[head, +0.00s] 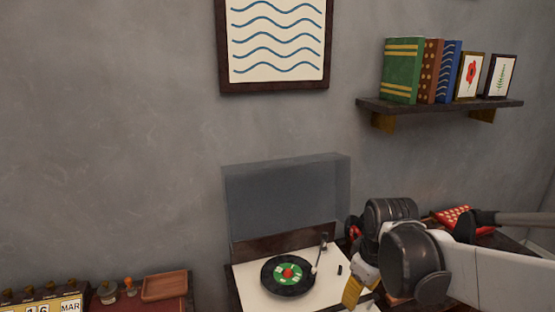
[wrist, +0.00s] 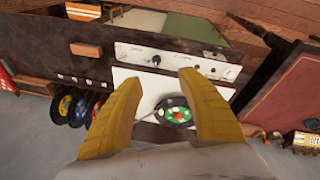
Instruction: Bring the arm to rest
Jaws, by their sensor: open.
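My gripper (head: 358,290) is at the lower right of the head view, beside the right part of a white record player (head: 249,283), partly hidden by my own arm. In the wrist view, my gripper's two yellow fingers (wrist: 157,82) stand wide apart with nothing between them. Past the fingers, the record player's green-labelled record (wrist: 174,112) shows near the right finger. The fingers look apart from it, but I cannot tell the distance.
The record player's clear lid (head: 287,195) stands raised. A red-keyed object (head: 462,217) lies beyond my arm. A wooden tray (head: 165,286) and calendar blocks (head: 45,304) are at lower left. A shelf (head: 440,107) holds books and framed pictures.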

